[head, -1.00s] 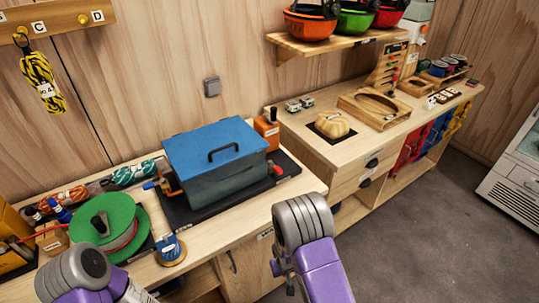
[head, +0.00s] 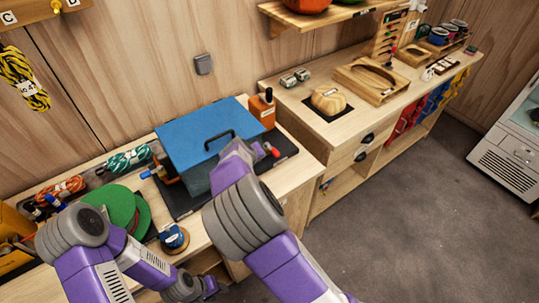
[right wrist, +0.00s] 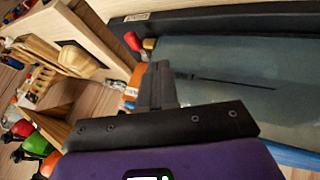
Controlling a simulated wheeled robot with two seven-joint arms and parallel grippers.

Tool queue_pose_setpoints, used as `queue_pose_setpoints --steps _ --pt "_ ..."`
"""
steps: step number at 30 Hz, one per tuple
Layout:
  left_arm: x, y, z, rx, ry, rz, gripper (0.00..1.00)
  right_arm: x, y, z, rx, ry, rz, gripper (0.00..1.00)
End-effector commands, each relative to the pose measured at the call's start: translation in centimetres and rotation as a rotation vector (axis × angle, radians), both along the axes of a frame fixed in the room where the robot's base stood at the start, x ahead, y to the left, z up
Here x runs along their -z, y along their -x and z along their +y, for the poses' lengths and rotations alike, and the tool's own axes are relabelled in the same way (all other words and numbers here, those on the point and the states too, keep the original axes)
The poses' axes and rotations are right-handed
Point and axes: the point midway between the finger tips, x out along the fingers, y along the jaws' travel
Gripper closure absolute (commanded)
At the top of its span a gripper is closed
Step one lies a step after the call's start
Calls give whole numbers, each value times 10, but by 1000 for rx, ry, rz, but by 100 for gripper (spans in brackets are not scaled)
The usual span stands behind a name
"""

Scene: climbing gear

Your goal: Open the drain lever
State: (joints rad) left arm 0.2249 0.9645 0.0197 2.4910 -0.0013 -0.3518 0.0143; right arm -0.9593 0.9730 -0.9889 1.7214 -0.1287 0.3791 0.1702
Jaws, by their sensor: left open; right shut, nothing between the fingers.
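A dark tank with a blue lid (head: 190,133) stands on a black tray (head: 183,205). A red-handled lever (head: 275,152) is at the tank's right side; the right wrist view shows its red handle (right wrist: 132,41) beside a brass fitting (right wrist: 149,45). A blue-handled lever (head: 148,173) is at the left side. No label tells which is the drain lever. My right gripper (right wrist: 158,72) is shut and empty, beside the tank wall and apart from the red handle. In the head view its fingers are hidden. My left gripper (head: 208,288) is open and empty, low before the bench.
Coiled ropes (head: 128,158) lie at the back. The floor (head: 400,210) at right is clear.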

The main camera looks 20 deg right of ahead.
Motion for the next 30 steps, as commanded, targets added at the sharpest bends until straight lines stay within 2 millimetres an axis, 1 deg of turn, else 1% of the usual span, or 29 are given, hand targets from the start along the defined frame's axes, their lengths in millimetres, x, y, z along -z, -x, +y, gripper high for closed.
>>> queue_pose_setpoints --steps 5,15,18,21,25,30 --pt "1 0 0 0 0 0 57 23 -13 -10 4 2 4 100" --pt "2 0 0 0 0 0 57 81 -50 -32 3 0 3 100" --pt "-1 0 0 0 0 0 57 76 -55 -49 4 -3 0 100" --pt "-2 0 0 0 0 -1 57 76 -59 -59 2 -2 -1 100" --pt "-3 0 0 0 0 -1 57 76 -62 -66 0 -1 0 100" --pt "-3 0 0 0 0 -1 57 76 -62 -68 0 -1 0 100"
